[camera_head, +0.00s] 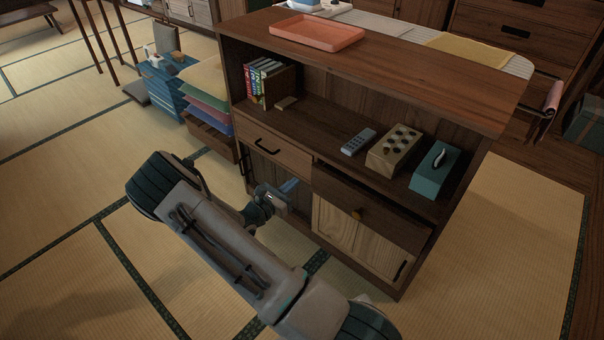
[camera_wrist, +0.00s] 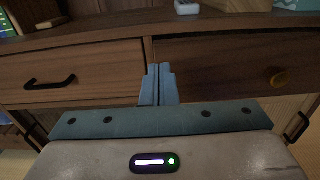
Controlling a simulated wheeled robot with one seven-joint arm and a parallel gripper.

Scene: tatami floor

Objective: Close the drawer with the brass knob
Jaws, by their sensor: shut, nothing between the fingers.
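The drawer with the brass knob (camera_head: 385,215) is the darker right-hand drawer of the low wooden cabinet. My gripper (camera_head: 290,185) is shut and empty in front of the cabinet, left of the knob. In the wrist view its blue fingers (camera_wrist: 158,84) overlap the left end of the brass-knob drawer front (camera_wrist: 215,70). I cannot tell whether they touch it.
The left drawer (camera_head: 272,147) has a black handle and looks closed. Cabinet doors (camera_head: 340,230) lie below. A remote (camera_head: 358,142), an egg-carton-like box (camera_head: 394,150) and a teal tissue box (camera_head: 437,168) stand on the shelf above. Tatami floor (camera_head: 500,240) is clear at right.

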